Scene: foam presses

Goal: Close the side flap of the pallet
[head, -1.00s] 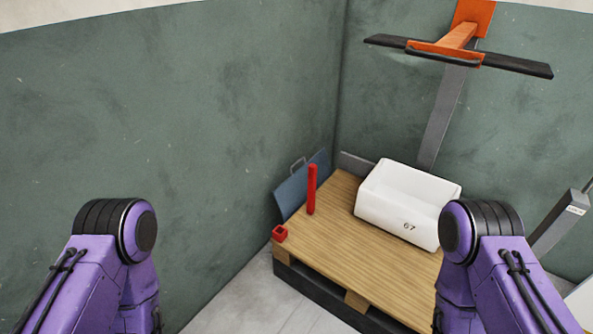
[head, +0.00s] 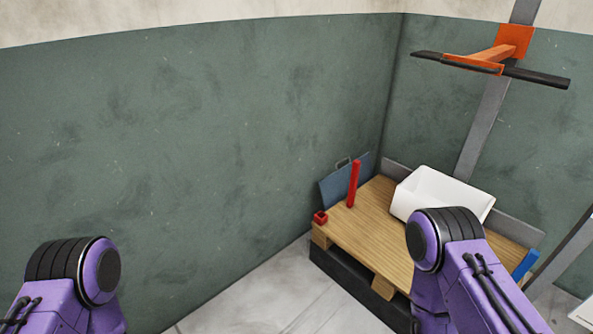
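The pallet (head: 352,240) has a wooden deck on a dark base and stands in the corner on the right. Its blue-grey side flap (head: 338,186), with a small handle on its upper edge, leans outward at the pallet's left side, toward the wall. A red post (head: 353,184) stands upright on the deck beside the flap. A small red block (head: 320,217) sits at the near left corner. Both my purple arms show at the bottom, but neither gripper is in view. My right arm hides part of the pallet's near right side.
A white box (head: 440,193) sits on the deck. An orange and black press head (head: 492,66) hangs above on a grey column (head: 482,130). A blue part (head: 525,264) shows at the pallet's right edge. The floor (head: 270,290) left of the pallet is clear.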

